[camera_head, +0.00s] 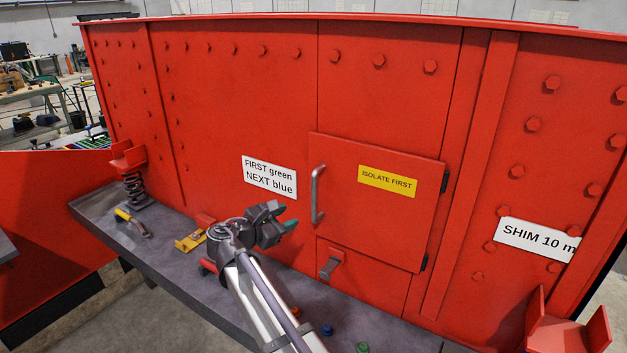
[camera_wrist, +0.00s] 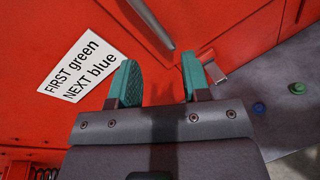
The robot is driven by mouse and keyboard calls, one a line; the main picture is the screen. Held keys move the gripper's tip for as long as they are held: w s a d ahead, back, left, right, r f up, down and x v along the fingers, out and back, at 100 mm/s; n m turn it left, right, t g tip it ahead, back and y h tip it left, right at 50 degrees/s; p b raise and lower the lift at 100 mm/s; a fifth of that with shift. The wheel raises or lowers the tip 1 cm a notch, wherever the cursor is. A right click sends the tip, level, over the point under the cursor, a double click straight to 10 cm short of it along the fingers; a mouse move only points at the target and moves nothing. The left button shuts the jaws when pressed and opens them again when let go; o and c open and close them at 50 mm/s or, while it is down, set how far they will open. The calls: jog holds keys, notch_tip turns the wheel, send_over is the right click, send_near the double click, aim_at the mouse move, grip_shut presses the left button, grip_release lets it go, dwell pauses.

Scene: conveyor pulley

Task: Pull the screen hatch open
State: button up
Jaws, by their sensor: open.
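The screen hatch (camera_head: 375,230) is a red door in the red wall, flush with it, with a yellow "ISOLATE FIRST" label and hinges on its right edge. Its grey bar handle (camera_head: 318,195) stands upright near the hatch's left edge. Part of the handle shows at the top of the wrist view (camera_wrist: 152,22). My gripper (camera_head: 287,218) is to the left of and a little below the handle, apart from it. In the wrist view its teal fingers (camera_wrist: 158,84) are spread with nothing between them.
A grey latch (camera_head: 328,267) sits below the hatch. A white sign (camera_head: 270,176) is left of the handle. On the grey ledge (camera_head: 185,270) are a yellow-handled tool (camera_head: 131,222), a yellow piece (camera_head: 190,242), and a green knob (camera_head: 362,347). A spring (camera_head: 135,189) stands at the left.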

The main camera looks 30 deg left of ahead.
jog(key=w+n, duration=0.1)
jog(key=w, duration=0.3)
jog(key=w+d+r+n+t, duration=0.1)
jog(key=w+n, duration=0.1)
jog(key=w, duration=0.2)
jog(key=w+r+n, duration=0.1)
jog(key=w, duration=0.3)
jog(key=shift+d+r+n+t, duration=0.2)
jog(key=shift+n+t, duration=0.1)
jog(key=shift+n, duration=0.1)
jog(key=shift+c, duration=0.2)
grip_shut()
jog(key=shift+s, duration=0.1)
